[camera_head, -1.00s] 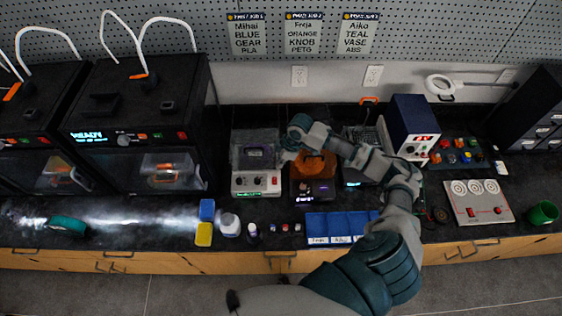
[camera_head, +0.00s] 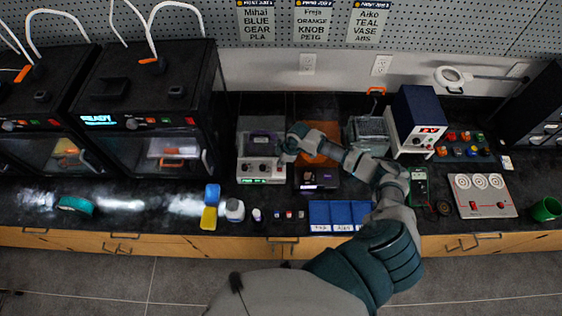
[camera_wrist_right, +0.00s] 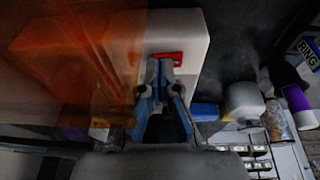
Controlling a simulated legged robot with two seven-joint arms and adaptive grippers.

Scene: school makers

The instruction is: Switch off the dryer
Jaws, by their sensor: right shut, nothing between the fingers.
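A pale machine with a clear lid, a lit green display and knobs on its front (camera_head: 258,171) stands on the black counter. It looks like the dryer, though no name on it is readable. My right gripper (camera_head: 284,151) is shut and empty at its right side, beside a neighbouring orange-lidded machine (camera_head: 318,150). In the right wrist view a red rocker switch (camera_wrist_right: 172,55) sits on a white casing (camera_wrist_right: 182,28). The shut fingertips (camera_wrist_right: 163,66) overlap the switch's lower edge; I cannot tell whether they touch. My left gripper is out of view.
The orange see-through cover (camera_wrist_right: 75,60) is close on the left in the wrist view. A dark blue power supply (camera_head: 418,112) and a 3D printer (camera_head: 150,95) stand on either side.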

